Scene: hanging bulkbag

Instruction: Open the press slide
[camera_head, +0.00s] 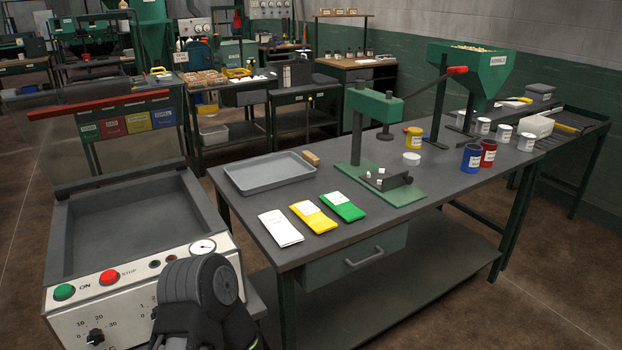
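A green bench press (376,104) stands on the dark workbench, with a dark column and a round ram over its base. A green base plate (408,196) lies under it. On the plate is a dark block with small white pieces on top, which looks like the press slide (388,179). Whether the slide is in or out is hard to tell. A dark, rounded part of my arm shows at the bottom, in front of the control panel and well short of the press. No gripper fingers are visible.
On the workbench (282,254) are a grey tray (268,173), white, yellow and green packets (313,217), and several cans (471,158). A machine (90,318) with buttons and a raised red bar stands left.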

